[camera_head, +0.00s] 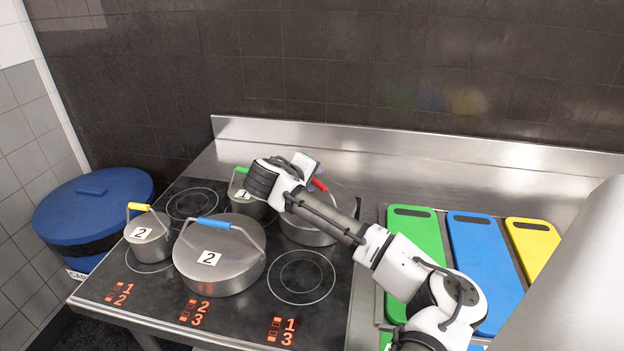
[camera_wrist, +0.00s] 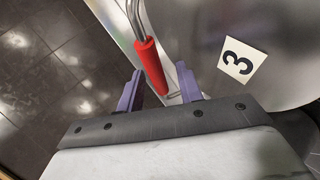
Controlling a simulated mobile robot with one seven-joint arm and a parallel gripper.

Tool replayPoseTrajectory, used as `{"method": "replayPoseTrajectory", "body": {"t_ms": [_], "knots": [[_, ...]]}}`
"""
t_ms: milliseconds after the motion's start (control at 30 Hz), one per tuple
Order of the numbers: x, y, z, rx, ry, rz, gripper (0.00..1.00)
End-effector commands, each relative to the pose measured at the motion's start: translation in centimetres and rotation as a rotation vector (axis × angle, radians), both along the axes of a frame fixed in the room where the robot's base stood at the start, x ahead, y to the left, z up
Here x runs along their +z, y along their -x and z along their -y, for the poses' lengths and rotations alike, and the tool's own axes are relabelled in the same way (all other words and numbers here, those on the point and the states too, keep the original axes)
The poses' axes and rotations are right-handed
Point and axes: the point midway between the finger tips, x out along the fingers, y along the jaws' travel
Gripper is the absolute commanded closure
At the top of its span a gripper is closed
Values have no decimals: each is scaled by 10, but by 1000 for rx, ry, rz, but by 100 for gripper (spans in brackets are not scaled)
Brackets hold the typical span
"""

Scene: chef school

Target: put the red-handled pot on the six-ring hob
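The red-handled pot (camera_head: 303,234) is a steel pot at the back right of the six-ring hob (camera_head: 335,307), partly hidden behind my arm. Its red handle (camera_head: 319,185) shows beside my gripper (camera_head: 315,172). In the wrist view, the red handle (camera_wrist: 149,64) is on a bent metal bar above a lid with a "3" label (camera_wrist: 238,62). My gripper (camera_wrist: 160,88) has its two purple fingers apart, with the handle's lower end between their tips in the picture. I cannot tell whether they touch it. The pot's base seems to rest on the hob.
A green-handled pot (camera_head: 243,205), a yellow-handled pot (camera_head: 150,240) and a large blue-handled pot (camera_head: 226,262) stand on the hob. The front right ring (camera_head: 301,277) is bare. Green (camera_head: 415,235), blue (camera_head: 484,265) and yellow (camera_head: 533,245) boards lie right. A blue-lidded bin (camera_head: 90,210) stands left.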

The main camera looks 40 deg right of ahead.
Motion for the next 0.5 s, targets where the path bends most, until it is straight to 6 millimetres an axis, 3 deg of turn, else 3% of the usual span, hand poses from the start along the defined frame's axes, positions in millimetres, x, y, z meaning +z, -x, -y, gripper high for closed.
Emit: {"method": "replayPoseTrajectory", "body": {"t_ms": [300,500], "knots": [[6,0,0,0,1,-1,64],[16,10,-27,4,-1,3,64]]}}
